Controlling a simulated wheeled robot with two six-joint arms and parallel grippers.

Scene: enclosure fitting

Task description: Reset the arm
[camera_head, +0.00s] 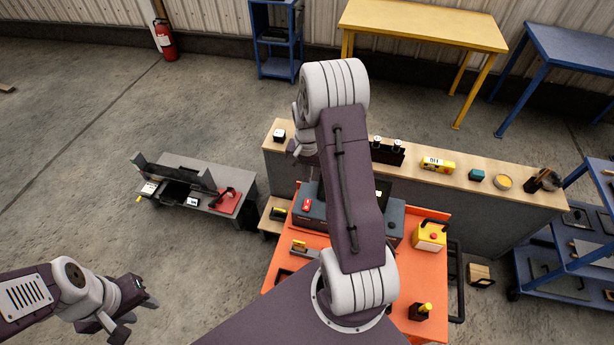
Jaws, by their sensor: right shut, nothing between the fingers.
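My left gripper (135,316) is at the lower left, over bare floor. Its dark fingers are apart and nothing shows between them. My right arm (345,185) rises through the middle of the view and bends over at the top. My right gripper (293,148) is partly hidden behind that arm, near the left part of the long wooden-topped counter (520,197). It is shut with nothing held.
An orange workbench (425,280) below my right arm carries a grey-blue enclosure (311,219), a yellow box (429,236) and small tools. A grey table (231,180) stands left. A blue cart (562,262) is at right.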

